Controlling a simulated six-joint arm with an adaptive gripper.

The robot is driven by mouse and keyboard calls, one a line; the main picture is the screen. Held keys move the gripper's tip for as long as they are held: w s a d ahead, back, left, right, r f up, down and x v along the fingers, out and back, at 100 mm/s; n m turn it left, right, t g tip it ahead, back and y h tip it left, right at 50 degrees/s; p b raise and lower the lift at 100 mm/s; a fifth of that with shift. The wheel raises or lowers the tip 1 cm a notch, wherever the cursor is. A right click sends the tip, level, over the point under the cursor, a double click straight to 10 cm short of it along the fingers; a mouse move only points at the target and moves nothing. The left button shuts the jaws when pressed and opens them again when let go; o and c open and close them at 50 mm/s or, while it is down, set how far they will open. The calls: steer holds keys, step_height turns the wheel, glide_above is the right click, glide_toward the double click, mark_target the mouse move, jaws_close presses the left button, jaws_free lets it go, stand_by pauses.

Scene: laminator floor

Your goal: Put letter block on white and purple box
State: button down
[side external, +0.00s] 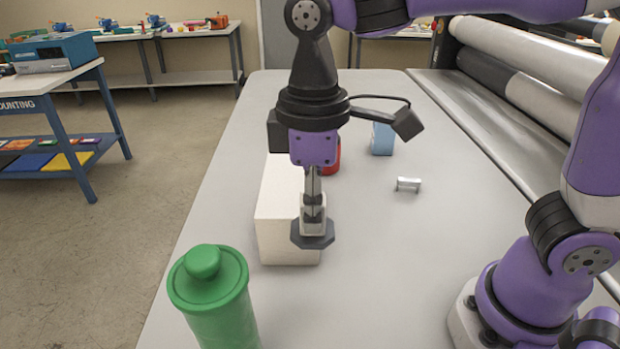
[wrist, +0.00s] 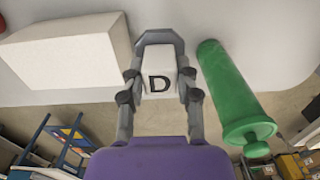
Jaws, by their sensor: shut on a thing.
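The letter block (wrist: 159,70) is white with a black letter D, and it sits between the fingers of my gripper (wrist: 159,45) in the wrist view. In the side external view my gripper (side external: 313,238) points down, shut on the block, whose pale side (side external: 313,212) is partly covered by the fingers. The box (side external: 278,225) stands on the table behind and left of the gripper there; only white faces show, no purple. In the wrist view the box (wrist: 65,55) is left of the block, with a visible gap between them.
A green bottle (side external: 212,295) stands at the near left, right of the gripper in the wrist view (wrist: 230,90). Rollers line the right.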

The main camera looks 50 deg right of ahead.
steer(key=w+r, duration=0.7)
glide_above(290, 180)
step_height(290, 180, down, 7)
steer(key=shift+r, duration=0.2)
steer(key=shift+w+f, duration=0.1)
steer(key=shift+f, duration=1.9)
steer(key=shift+f, duration=0.15)
steer(key=c, duration=0.6)
jaws_free()
